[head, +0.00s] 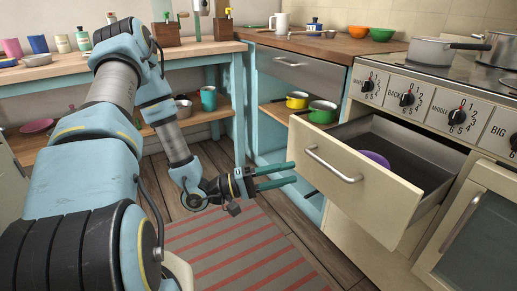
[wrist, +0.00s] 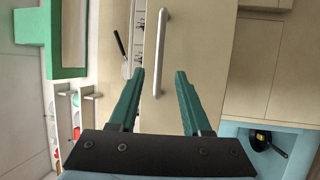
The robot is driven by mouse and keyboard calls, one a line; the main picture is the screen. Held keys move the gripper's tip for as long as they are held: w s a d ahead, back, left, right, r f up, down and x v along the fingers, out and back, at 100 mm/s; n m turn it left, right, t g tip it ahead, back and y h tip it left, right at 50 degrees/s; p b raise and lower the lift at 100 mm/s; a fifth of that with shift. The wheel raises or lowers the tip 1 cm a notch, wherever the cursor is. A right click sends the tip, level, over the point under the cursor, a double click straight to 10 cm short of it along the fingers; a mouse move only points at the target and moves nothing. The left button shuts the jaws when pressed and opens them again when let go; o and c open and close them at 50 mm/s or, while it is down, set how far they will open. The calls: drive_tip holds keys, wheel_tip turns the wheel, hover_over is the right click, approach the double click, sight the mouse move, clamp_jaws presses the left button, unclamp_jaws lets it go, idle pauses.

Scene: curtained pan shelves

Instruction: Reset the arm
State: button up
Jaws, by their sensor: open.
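My gripper (head: 278,175) is open and empty in the head view, with its two green fingers pointing right at the front of a pulled-out drawer (head: 375,200). The arm reaches from the left with the gripper low, above the floor. In the wrist view, the gripper (wrist: 159,85) shows its fingers spread apart, with the drawer's pale handle (wrist: 162,50) seen beyond and between them. The fingers do not close around the handle. In the head view the handle (head: 333,168) is on the cream drawer front, right of the fingertips. A purple round item (head: 377,159) lies inside the drawer.
The stove (head: 450,90) with pots stands above the open drawer, which juts into the room. Blue-framed shelves with a yellow pot (head: 297,100) and a green pot (head: 322,112) are behind the gripper. A striped rug (head: 245,245) lies on the open floor.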

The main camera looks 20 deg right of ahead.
drive_tip(key=w+a+f+m+t+y, duration=0.1)
drive_tip(key=w+a+f+t+y, duration=0.1)
drive_tip(key=w+a+t+y, duration=0.25)
drive_tip(key=w+a+f+m+t+y, duration=0.1)
drive_tip(key=w+a+f+t+y, duration=0.15)
drive_tip(key=w+y, duration=0.45)
drive_tip(key=w+a+r+n+y, duration=0.1)
drive_tip(key=a+r+y, duration=0.15)
drive_tip(key=a, duration=0.45)
drive_tip(key=w+a+r+y, duration=0.1)
drive_tip(key=a+y, duration=0.2)
drive_tip(key=a, duration=0.4)
drive_tip(key=s+a+r+n+g+y, duration=0.1)
drive_tip(key=s+a+r, duration=0.25)
drive_tip(key=s, duration=0.25)
drive_tip(key=s+a+r+n+g+y, duration=0.2)
drive_tip(key=s+a+r, duration=0.15)
drive_tip(key=s, duration=0.25)
wheel_tip(320, 180, up, 15)
drive_tip(key=p, duration=1.5)
drive_tip(key=shift+w+m, duration=0.2)
drive_tip(key=shift+m, duration=0.1)
